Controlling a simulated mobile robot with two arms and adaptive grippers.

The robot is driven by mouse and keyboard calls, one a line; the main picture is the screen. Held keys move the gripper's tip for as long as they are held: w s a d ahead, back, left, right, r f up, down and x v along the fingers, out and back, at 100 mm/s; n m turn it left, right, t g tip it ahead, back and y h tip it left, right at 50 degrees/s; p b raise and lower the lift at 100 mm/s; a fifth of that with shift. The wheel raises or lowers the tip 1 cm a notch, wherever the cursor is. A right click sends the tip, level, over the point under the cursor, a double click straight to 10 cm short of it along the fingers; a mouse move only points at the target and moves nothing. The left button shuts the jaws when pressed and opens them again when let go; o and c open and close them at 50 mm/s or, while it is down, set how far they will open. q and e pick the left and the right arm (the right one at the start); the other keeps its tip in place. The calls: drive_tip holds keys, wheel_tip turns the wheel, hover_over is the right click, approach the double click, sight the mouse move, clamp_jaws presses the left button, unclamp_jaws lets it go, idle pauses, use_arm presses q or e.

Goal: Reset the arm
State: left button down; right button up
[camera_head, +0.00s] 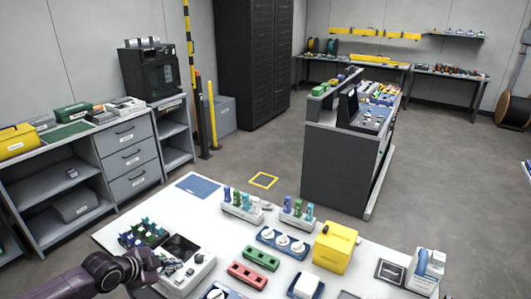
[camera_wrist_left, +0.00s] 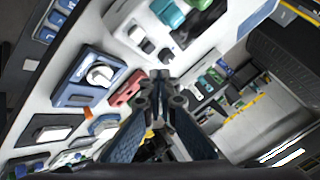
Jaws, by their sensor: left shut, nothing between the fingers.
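My left arm comes in at the lower left of the head view, over the near left part of the white table (camera_head: 340,258). My left gripper (camera_head: 150,270) is at its end, beside a white device with a dark screen (camera_head: 180,247). In the left wrist view my left gripper (camera_wrist_left: 165,85) shows its fingertips together with nothing between them. The table lies below it in that view. Its exact height above the table is hard to tell. My right gripper is not in view.
A yellow box (camera_head: 334,248), green tray (camera_head: 262,257), red tray (camera_head: 247,275) and blue tray with white round parts (camera_head: 283,243) stand on the table. Two white racks (camera_head: 241,208) hold coloured bottles. A grey workbench (camera_head: 340,165) stands beyond. Open floor lies between table and shelves.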

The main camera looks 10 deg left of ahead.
use_arm(q)
drive_tip(key=s+d+f+n+g+h, duration=0.1)
drive_tip(key=s+d+f+g, duration=0.15)
drive_tip(key=s+d, duration=0.6)
drive_tip(key=s+d+f+n+g+h, duration=0.1)
drive_tip(key=s+d+f, duration=0.4)
drive_tip(key=d, duration=0.6)
drive_tip(key=s+a+r+n+g+y, duration=0.15)
drive_tip(key=s+n, duration=0.25)
drive_tip(key=s, duration=0.5)
drive_tip(key=s+a+r+n+y, duration=0.2)
drive_tip(key=s+r+n+y, duration=0.15)
drive_tip(key=s, duration=0.55)
wheel_tip(320, 180, down, 32)
drive_tip(key=s+g+b, duration=0.2)
drive_tip(key=s+b, duration=0.1)
drive_tip(key=b, duration=0.1)
drive_tip(key=s+a+f+b, duration=0.2)
drive_tip(key=s+f, duration=1.4)
drive_tip(key=f, duration=0.1)
drive_tip(key=shift+a+f+g+b, duration=0.3)
drive_tip(key=shift+a+g+b, duration=0.1)
